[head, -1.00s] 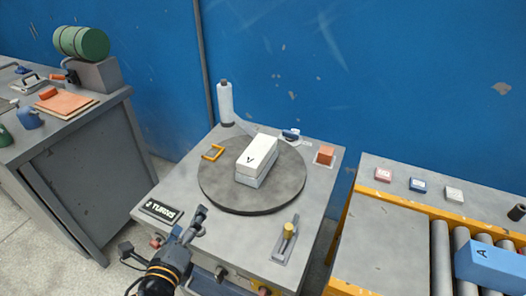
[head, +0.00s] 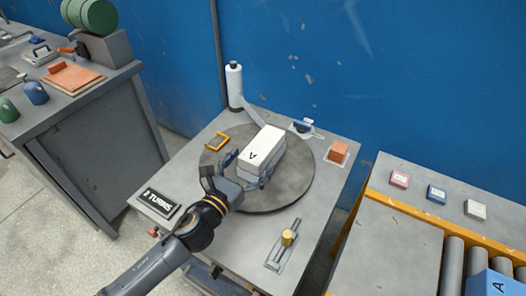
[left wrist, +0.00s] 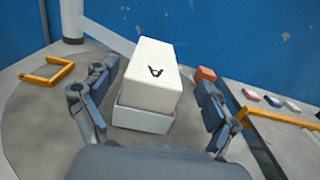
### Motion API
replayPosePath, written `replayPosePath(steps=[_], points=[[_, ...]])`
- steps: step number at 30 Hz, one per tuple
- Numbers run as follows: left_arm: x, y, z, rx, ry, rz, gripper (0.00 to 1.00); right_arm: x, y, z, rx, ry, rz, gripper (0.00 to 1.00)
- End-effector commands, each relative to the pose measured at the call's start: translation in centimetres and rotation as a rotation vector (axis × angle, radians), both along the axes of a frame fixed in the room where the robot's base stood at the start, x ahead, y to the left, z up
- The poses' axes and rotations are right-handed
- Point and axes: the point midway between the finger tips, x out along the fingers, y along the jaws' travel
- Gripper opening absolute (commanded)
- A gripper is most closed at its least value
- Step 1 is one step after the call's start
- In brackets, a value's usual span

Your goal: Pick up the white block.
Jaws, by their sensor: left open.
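The white block (head: 264,146), marked with a letter A, rests on a grey lower piece (left wrist: 142,119) on the round dark turntable (head: 296,185). My left gripper (head: 248,169) is open at the near end of the block, reaching in from the lower left. In the left wrist view the white block (left wrist: 152,72) lies between the two spread fingers of the left gripper (left wrist: 155,78), with a visible gap to each finger. The gripper hides part of the grey piece in the head view. My right gripper is not in view.
On the turntable's table are an orange frame (head: 216,141), a white bottle (head: 234,85), an orange cube (head: 338,151) and a lever with a yellow knob (head: 287,238). A roller conveyor (head: 452,270) stands at the right, a grey workbench (head: 95,120) at the left.

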Motion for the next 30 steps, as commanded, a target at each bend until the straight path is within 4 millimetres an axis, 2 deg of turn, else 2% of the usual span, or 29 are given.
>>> replayPosePath(steps=[3,7,12,15,23,30], points=[[0.6,-0.3,0.0,0.0,0.0,0.0,0.87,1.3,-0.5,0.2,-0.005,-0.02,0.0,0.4],[2.1,-0.9,-0.1,-0.003,0.001,0.001,0.87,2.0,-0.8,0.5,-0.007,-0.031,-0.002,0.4],[4.3,-1.8,-0.2,-0.003,-0.001,0.0,0.87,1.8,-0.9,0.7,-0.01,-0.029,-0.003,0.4],[5.0,-2.2,-0.3,-0.003,0.002,0.001,0.87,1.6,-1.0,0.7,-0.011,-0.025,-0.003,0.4],[5.2,-2.3,-0.4,-0.001,0.002,0.0,0.87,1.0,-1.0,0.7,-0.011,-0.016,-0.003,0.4],[5.1,-2.3,-0.4,-0.001,0.002,0.0,0.38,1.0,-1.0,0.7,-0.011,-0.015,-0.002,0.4]])
